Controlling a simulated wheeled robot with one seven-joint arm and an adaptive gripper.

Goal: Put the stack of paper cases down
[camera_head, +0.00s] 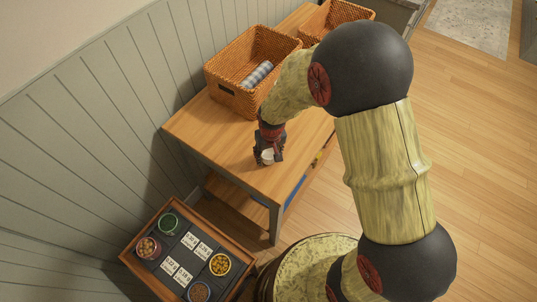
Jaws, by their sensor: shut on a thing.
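My gripper (268,157) reaches down over the front part of the wooden table (222,140). It is shut on a small white thing (268,155), which I take to be the stack of paper cases. Only a little of it shows between the fingers. It is low over the tabletop, and I cannot tell whether it touches the wood.
A rattan basket (232,97) with a grey rolled thing (257,75) inside stands behind my gripper. A second basket (345,13) stands farther back. A tray (140,272) with bowls and labels is at lower left. Bare tabletop lies around my gripper.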

